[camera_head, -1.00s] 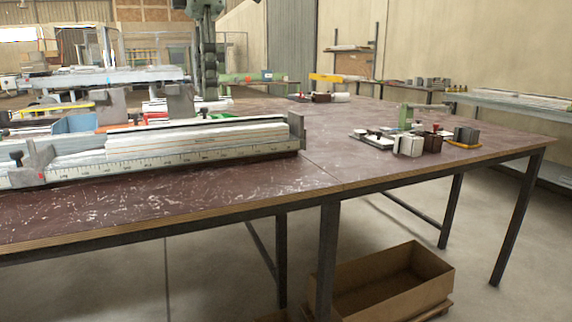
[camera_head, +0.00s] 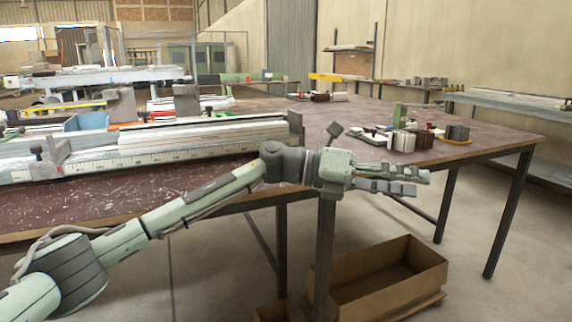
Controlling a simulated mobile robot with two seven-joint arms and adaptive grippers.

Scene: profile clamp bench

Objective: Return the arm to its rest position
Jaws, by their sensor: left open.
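My left arm comes in from the lower left and reaches across the front edge of the bench. My left gripper (camera_head: 408,181) is at its end, pointing right. It is open and nothing shows between its fingers. It is in front of the bench's front edge, over the floor side and above the cardboard box. My right gripper is not in view.
The bench (camera_head: 215,185) carries a long clamp rail with a ruler scale (camera_head: 140,160) at left. Several small blocks and parts (camera_head: 403,141) stand at its right end. An open cardboard box (camera_head: 375,292) is below. A shelf (camera_head: 515,106) lines the right wall.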

